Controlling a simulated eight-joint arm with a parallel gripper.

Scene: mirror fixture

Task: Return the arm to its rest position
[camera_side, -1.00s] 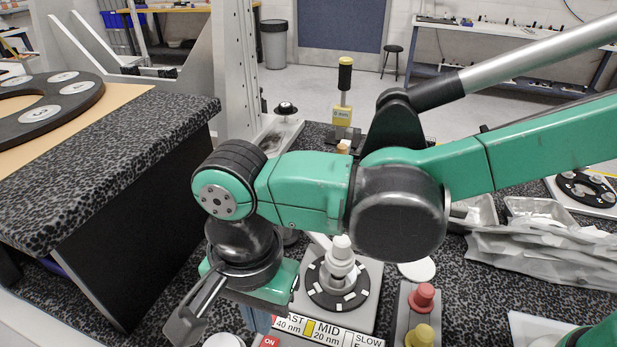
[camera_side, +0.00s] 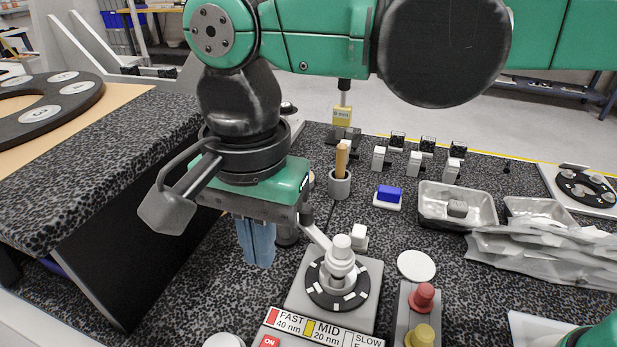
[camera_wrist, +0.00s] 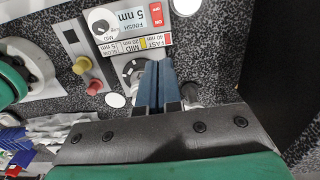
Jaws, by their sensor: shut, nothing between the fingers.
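My gripper (camera_side: 257,243) points down in the side view, its blue fingers together and empty. It hangs above the speckled table, left of the polishing fixture (camera_side: 352,322) with its black dial and white knob. In the wrist view my gripper's fingers (camera_wrist: 158,84) are pressed side by side in front of the fixture's dial, which they partly hide. My green and black arm fills the top of the side view.
A red button (camera_side: 423,296) and a yellow button (camera_side: 422,335) stand right of the fixture. Behind are a holder (camera_side: 340,186) with a wooden handle, a blue block (camera_side: 389,194) and a metal tray (camera_side: 456,222). A raised bench (camera_side: 95,165) stands at left.

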